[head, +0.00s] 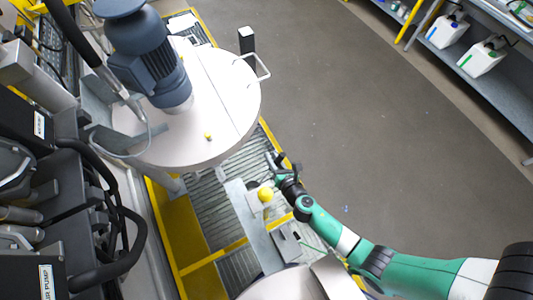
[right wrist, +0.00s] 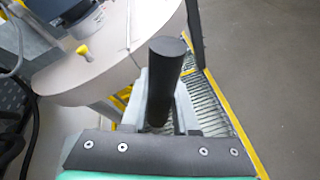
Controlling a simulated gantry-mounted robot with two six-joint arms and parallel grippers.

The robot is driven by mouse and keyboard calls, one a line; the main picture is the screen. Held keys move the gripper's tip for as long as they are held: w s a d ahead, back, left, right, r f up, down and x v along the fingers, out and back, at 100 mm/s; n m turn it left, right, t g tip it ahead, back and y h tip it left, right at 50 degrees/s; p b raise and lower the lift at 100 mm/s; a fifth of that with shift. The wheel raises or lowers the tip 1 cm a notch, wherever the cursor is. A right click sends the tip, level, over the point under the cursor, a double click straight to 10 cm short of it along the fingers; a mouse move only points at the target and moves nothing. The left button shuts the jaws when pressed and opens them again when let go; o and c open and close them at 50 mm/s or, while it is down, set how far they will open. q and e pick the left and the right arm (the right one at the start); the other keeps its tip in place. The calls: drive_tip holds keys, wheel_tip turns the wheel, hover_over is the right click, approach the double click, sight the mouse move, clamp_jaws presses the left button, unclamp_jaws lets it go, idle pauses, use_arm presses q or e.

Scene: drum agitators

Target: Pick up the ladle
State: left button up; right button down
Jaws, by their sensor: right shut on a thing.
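My right gripper (head: 279,165) reaches in from the lower right in the head view, beside the large drum lid. In the right wrist view my right gripper (right wrist: 160,105) is shut on a thick black cylinder, which looks like the handle of the ladle (right wrist: 166,80). The cylinder stands up between the fingers, with its flat round end towards the camera. The ladle's bowl cannot be made out in either view. My left gripper does not show.
A round pale drum lid (head: 225,105) carries a blue-grey motor (head: 150,65). A yellow knob (head: 265,195) is close to my right gripper. Yellow-edged grating (head: 215,200) lies below. Shelves with white canisters (head: 447,30) stand at the upper right. The grey floor (head: 370,110) is clear.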

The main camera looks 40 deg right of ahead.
wheel_tip(320, 180, up, 19)
drive_tip(key=p, duration=0.3)
drive_tip(key=shift+p, duration=0.4)
